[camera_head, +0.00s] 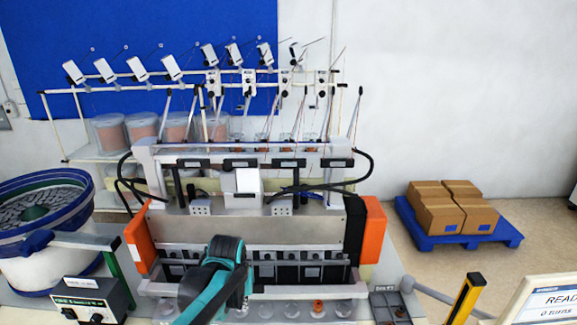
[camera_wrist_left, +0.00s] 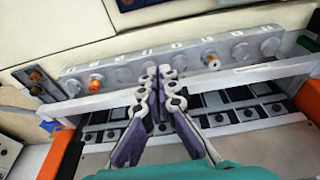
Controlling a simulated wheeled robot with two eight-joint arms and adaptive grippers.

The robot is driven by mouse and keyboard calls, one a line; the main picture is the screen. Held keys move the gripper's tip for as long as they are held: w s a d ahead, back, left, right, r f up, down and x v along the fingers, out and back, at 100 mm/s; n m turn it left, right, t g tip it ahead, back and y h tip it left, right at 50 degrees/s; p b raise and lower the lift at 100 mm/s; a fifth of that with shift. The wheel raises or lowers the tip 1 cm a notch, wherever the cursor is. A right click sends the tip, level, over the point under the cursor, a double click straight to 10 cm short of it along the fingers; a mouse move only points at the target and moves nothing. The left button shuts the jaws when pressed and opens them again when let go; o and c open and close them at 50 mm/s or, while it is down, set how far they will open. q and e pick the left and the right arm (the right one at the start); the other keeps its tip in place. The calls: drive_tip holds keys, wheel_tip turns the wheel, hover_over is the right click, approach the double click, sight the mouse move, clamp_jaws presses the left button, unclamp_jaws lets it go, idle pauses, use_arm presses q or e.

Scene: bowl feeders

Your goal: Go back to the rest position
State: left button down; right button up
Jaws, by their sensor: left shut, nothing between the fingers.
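My left gripper (camera_wrist_left: 157,74) shows in the left wrist view with its two grey and purple fingers close together, shut and empty. Its fingertips overlap the near edge of the grey strip (camera_wrist_left: 130,68) of round holders in the picture; I cannot tell if they touch it. In the head view my teal left arm (camera_head: 228,270) reaches over the front of the winding machine (camera_head: 250,232), left of its middle, and I cannot make out the fingertips there. My right gripper is in neither view.
A piece with an orange base (camera_wrist_left: 212,62) stands in the strip. Orange side panels (camera_head: 374,230) flank the machine. A blue-rimmed bowl feeder (camera_head: 40,255) stands at left. Cardboard boxes (camera_head: 458,213) sit on a blue pallet (camera_head: 420,237). A yellow-black post (camera_head: 466,298) stands at front right.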

use_arm(q)
drive_tip(key=s+a+f+t+b, duration=0.1)
drive_tip(key=s+f+b, duration=0.4)
drive_tip(key=f+b, duration=0.2)
drive_tip(key=s+a+f+t+b, duration=0.2)
drive_tip(key=s+f+b, duration=0.3)
drive_tip(key=f+b, duration=0.2)
drive_tip(key=s+a+f+t+b, duration=0.1)
drive_tip(key=s+a+f+b, duration=0.1)
drive_tip(key=s+f+b, duration=0.3)
drive_tip(key=shift+s+a+f+b, duration=0.1)
drive_tip(key=shift+s+f+b, duration=0.1)
drive_tip(key=shift+f+b, duration=0.85)
drive_tip(key=shift+s+f+b, duration=0.15)
drive_tip(key=shift+f+b, duration=0.25)
drive_tip(key=shift+b, duration=1.2)
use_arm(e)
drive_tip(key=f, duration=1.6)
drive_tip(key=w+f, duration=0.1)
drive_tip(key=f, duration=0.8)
use_arm(q)
drive_tip(key=shift+s+f, duration=0.15)
drive_tip(key=shift+f, duration=0.05)
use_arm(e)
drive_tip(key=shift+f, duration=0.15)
use_arm(q)
drive_tip(key=shift+r+t, duration=0.1)
drive_tip(key=shift+t, duration=0.2)
